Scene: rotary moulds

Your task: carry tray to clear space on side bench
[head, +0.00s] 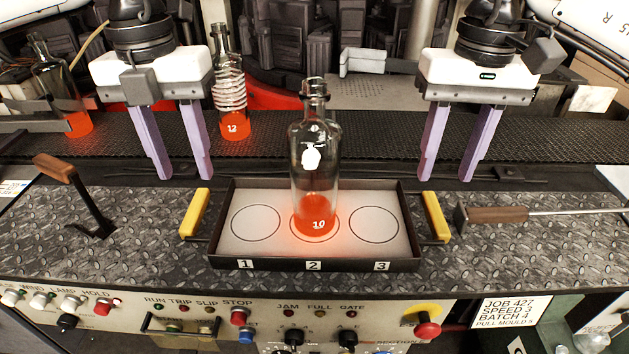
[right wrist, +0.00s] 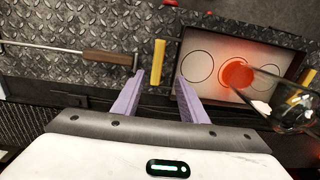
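The tray (head: 228,245) is dark-rimmed with a pale floor and sits on the diamond-plate bench. It has three ringed places numbered 1, 2 and 3, and a yellow handle at each end. A clear bottle (head: 313,165) marked 10, with a glowing orange base, stands upright on place 2. My left gripper (head: 180,178) is open and empty, above and behind the left handle (head: 196,213). My right gripper (head: 451,180) is open and empty, above and behind the right handle (head: 435,217). In the right wrist view the right handle (right wrist: 159,62) shows between and beyond the fingers (right wrist: 158,92).
Behind is a dark conveyor (head: 350,135) with bottle 12 (head: 232,95) and another glowing bottle (head: 78,120). A lever (head: 85,205) stands left of the tray. A wooden-handled tool (head: 500,214) lies to its right. A control panel (head: 220,320) runs along the front.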

